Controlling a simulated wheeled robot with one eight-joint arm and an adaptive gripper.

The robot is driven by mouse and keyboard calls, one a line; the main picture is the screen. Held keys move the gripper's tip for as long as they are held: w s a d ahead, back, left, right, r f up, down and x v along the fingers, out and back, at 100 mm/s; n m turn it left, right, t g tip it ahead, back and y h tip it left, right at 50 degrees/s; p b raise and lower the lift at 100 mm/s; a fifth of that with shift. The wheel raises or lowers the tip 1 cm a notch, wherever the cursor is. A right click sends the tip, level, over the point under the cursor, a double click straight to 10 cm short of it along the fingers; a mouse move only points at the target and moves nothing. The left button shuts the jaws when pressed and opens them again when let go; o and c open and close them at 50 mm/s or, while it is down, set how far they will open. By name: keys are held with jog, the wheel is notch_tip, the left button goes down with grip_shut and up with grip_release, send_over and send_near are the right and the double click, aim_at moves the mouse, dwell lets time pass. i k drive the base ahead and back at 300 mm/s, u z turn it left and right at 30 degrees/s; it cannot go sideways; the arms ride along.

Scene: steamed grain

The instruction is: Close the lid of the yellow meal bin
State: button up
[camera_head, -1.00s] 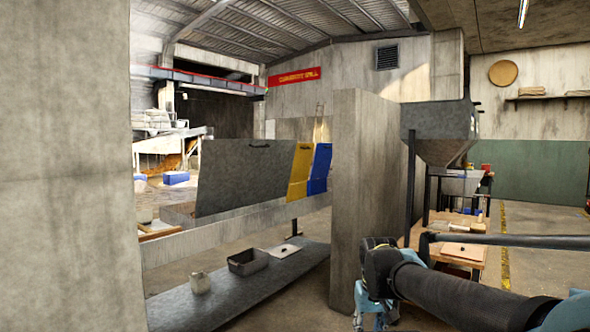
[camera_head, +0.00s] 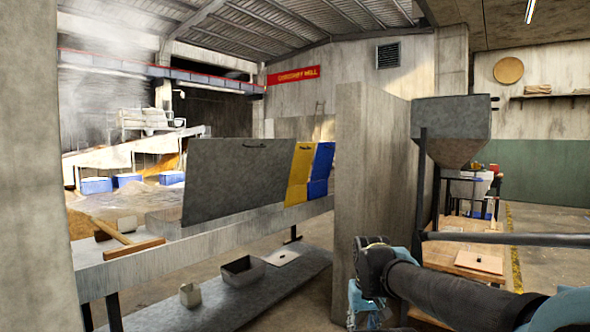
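A yellow panel (camera_head: 298,174) stands raised above a long grey bench in the middle of the view, with a dark handle at its top edge. It looks like the lid of the yellow meal bin standing open; the bin's body cannot be made out from here. A wide grey panel (camera_head: 236,178) stands to its left and a blue panel (camera_head: 321,168) to its right. My gripper (camera_head: 364,318) hangs at the bottom right of centre, well nearer than the panels and apart from them. Its fingertips are cut off or hidden, so its opening does not show.
A concrete pillar (camera_head: 378,170) stands right of the panels, close behind my arm. Another concrete wall edge (camera_head: 30,200) fills the left. A low shelf under the bench (camera_head: 150,258) holds a grey tray (camera_head: 243,271) and a small pot (camera_head: 190,295). A hopper (camera_head: 452,125) stands at right.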

aim_at(304, 152)
jog(key=z, duration=0.05)
jog(key=i, duration=2)
jog(key=u, duration=0.2)
jog(key=k, duration=0.65)
jog(key=u, duration=0.4)
jog(key=i, duration=1.55)
jog(key=z, duration=0.65)
